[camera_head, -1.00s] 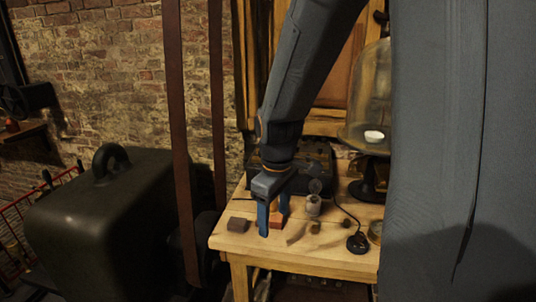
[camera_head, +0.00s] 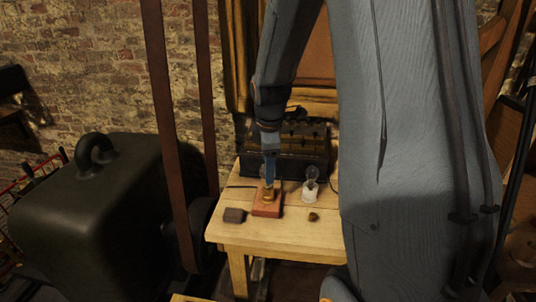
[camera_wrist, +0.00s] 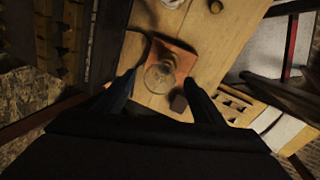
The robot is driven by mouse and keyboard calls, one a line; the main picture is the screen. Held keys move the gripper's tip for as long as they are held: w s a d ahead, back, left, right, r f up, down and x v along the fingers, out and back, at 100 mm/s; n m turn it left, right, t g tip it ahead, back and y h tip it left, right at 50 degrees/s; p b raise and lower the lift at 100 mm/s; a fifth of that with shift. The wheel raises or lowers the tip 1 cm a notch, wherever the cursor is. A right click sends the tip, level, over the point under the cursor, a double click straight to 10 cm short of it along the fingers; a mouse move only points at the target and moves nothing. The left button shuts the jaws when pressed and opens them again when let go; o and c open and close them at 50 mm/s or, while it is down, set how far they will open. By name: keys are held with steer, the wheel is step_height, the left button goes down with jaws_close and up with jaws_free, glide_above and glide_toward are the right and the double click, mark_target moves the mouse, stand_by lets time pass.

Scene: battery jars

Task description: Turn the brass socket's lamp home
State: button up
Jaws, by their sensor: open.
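The brass socket (camera_head: 268,194) stands on a reddish-brown base (camera_head: 267,210) on the wooden table. In the wrist view a clear glass lamp (camera_wrist: 159,78) sits over the socket on the reddish base (camera_wrist: 184,55), upright as far as I can tell. I cannot tell how far it is screwed in. My gripper (camera_head: 269,172) is above the socket, pointing down. Its fingers (camera_wrist: 159,83) are open on either side of the lamp in the wrist view, with visible gaps. In the head view a finger hides part of the lamp.
A white socket with a clear lamp (camera_head: 311,190) stands to the right. A dark small block (camera_head: 235,215) lies left of the base, and a small brass-coloured piece (camera_head: 313,217) lies front right. A dark box (camera_head: 300,150) stands behind. The table's front (camera_head: 290,238) is clear.

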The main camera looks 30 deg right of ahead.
steer(key=shift+w+d+f, duration=0.1)
steer(key=shift+w+f, duration=0.05)
steer(key=shift+f, duration=0.7)
steer(key=shift+w+f, duration=0.15)
steer(key=shift+f, duration=0.7)
steer(key=shift+c, duration=0.3)
steer(key=c, duration=1.2)
steer(key=m+b, duration=0.1)
steer(key=m, duration=0.3)
steer(key=shift+h, duration=0.3)
steer(key=shift+m+g+b, duration=0.4)
steer(key=shift+m+b, duration=0.1)
steer(key=shift+m, duration=0.7)
steer(key=shift+m+h+b, duration=0.3)
steer(key=shift+m+b, duration=0.2)
steer(key=shift+m, duration=0.7)
steer(key=m+g, duration=0.1)
steer(key=m, duration=0.3)
steer(key=shift+b, duration=0.3)
